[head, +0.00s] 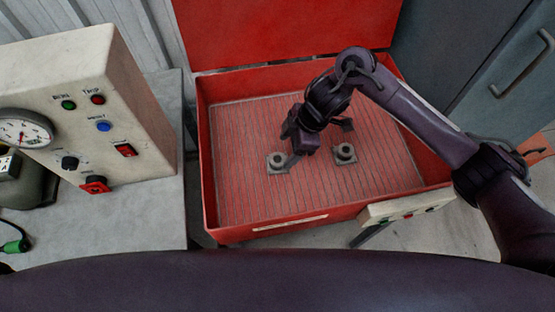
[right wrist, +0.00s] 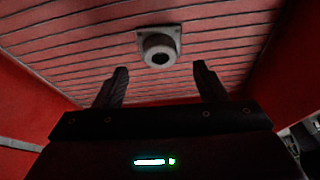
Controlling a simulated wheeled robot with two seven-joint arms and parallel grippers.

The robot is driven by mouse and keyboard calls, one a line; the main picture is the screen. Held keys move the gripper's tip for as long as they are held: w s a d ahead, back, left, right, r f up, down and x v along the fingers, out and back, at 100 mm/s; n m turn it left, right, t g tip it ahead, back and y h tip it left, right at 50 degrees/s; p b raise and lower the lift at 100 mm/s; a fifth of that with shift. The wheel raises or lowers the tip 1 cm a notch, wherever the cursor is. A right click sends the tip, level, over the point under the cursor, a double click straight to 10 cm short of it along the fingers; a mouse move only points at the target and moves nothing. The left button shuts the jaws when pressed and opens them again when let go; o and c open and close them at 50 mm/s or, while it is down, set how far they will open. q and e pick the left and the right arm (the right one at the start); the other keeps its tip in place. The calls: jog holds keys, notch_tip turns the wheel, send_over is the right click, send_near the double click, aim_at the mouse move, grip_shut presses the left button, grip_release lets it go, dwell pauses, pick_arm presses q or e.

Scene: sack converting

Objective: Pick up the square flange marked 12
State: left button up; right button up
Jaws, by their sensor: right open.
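Two grey square flanges with round raised collars sit apart on the ribbed floor of the red box: a left flange (head: 277,164) and a right flange (head: 345,154). I cannot read a number on either. My right gripper (head: 320,145) is inside the box, close to both flanges. In the right wrist view the open, empty fingers (right wrist: 161,72) point at one flange (right wrist: 159,46), which lies beyond the tips and roughly centred between them. I cannot tell which of the two it is. My left gripper is not in view.
The red box (head: 262,231) has raised walls and an upright red lid (head: 285,30) behind. A control panel (head: 80,110) with a gauge and buttons stands on the grey bench at left. A grey cabinet (head: 480,75) is at right. The box floor around the flanges is clear.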

aim_at(279, 159)
jog(key=shift+s+a+f, duration=0.15)
jog(key=shift+a+f, duration=0.1)
jog(key=shift+f, duration=0.15)
jog(key=x, duration=0.4)
jog(key=shift+a+f+p, duration=0.1)
jog(key=shift+f+p, duration=0.3)
jog(key=c, duration=0.9)
